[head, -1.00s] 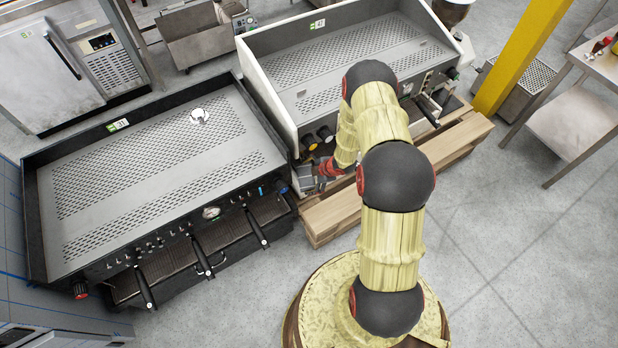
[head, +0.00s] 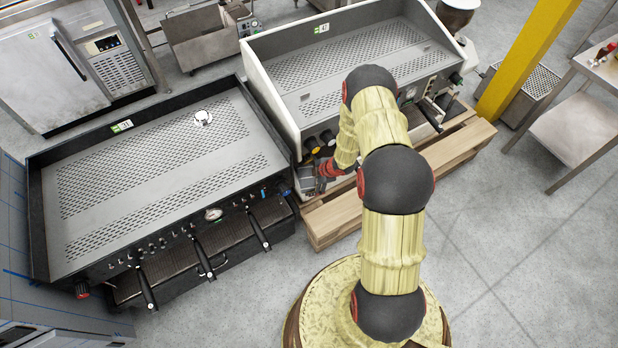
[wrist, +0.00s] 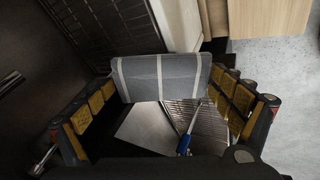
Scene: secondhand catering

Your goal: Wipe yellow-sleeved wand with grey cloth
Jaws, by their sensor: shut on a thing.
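My gripper (wrist: 165,82) is shut on the folded grey cloth (wrist: 168,76), which has pale stripes and spans between the two padded fingers in the wrist view. In the head view my gripper (head: 311,179) is small, low at the front left corner of the white-sided espresso machine (head: 345,62). A thin metal wand with a blue sleeve (wrist: 184,144) shows below the cloth in the wrist view. I cannot make out a yellow-sleeved wand for sure; a small yellow part (head: 313,149) shows by that machine's front left corner. Contact between cloth and any wand cannot be told.
A black espresso machine (head: 150,170) stands close to the left of my gripper. The white-sided machine rests on a wooden pallet (head: 335,217). A yellow post (head: 522,55) and a steel table (head: 580,130) are at right. Open floor (head: 520,250) lies at front right.

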